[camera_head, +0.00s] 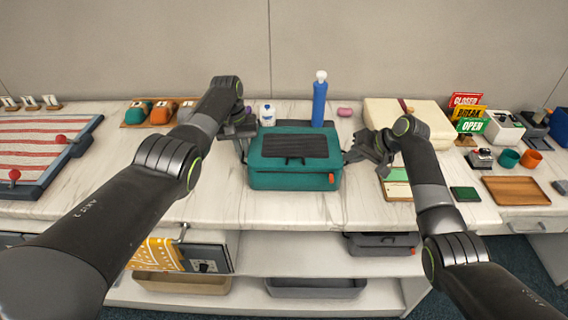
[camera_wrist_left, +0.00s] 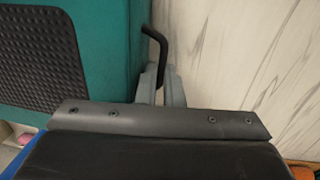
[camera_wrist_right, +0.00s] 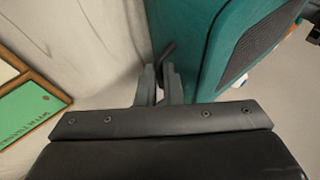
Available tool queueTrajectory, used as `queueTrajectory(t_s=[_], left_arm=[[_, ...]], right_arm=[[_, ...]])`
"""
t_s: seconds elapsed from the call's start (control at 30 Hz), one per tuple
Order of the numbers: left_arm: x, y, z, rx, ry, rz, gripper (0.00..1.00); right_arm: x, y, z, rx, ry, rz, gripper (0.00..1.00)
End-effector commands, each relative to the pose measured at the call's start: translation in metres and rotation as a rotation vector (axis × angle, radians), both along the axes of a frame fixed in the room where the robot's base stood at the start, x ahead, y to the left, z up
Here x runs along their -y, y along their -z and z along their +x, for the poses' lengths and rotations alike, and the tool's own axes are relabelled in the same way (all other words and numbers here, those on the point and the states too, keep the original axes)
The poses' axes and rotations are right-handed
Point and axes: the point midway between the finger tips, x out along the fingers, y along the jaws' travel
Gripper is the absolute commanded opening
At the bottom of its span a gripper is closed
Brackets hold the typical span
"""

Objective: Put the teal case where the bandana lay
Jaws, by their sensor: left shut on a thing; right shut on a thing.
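The teal case (camera_head: 266,179), with a black ribbed panel on top and an orange tag at its front right, is level in the middle of the counter. I cannot tell whether it touches the counter. My left gripper (camera_head: 246,142) is shut on the dark handle at the case's left side; the handle (camera_wrist_left: 154,38) shows in the left wrist view. My right gripper (camera_head: 353,154) is shut on the handle (camera_wrist_right: 167,50) at its right side. An orange cloth with a white pattern (camera_head: 158,254), which looks like the bandana, hangs below the counter's front edge at left.
A blue bottle (camera_head: 319,103) and a small white bottle (camera_head: 267,115) stand behind the case. A cream box (camera_head: 430,116) is at back right, and a framed green-and-white card (camera_head: 397,184) lies right of the case. Bare counter (camera_head: 290,210) lies in front. A striped board (camera_head: 40,150) is at left.

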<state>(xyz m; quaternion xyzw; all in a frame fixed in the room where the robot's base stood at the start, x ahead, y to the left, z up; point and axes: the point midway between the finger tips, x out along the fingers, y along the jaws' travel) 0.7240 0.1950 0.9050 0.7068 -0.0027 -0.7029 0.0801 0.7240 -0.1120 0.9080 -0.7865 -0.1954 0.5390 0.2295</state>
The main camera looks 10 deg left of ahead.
Motion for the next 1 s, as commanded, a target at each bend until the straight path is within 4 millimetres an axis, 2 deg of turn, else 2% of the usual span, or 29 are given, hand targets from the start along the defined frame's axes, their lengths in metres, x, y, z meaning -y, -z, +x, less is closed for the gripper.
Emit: queueTrajectory(t_s=[0.57, 1.0], left_arm=[[-0.001, -0.007, 0.001, 0.003, -0.002, 0.002, 0.0], [-0.002, -0.041, 0.001, 0.003, -0.002, 0.002, 0.0]], right_arm=[[0.001, -0.006, 0.0, 0.002, 0.001, -0.002, 0.0], [0.001, -0.04, 0.0, 0.001, 0.002, -0.002, 0.0]])
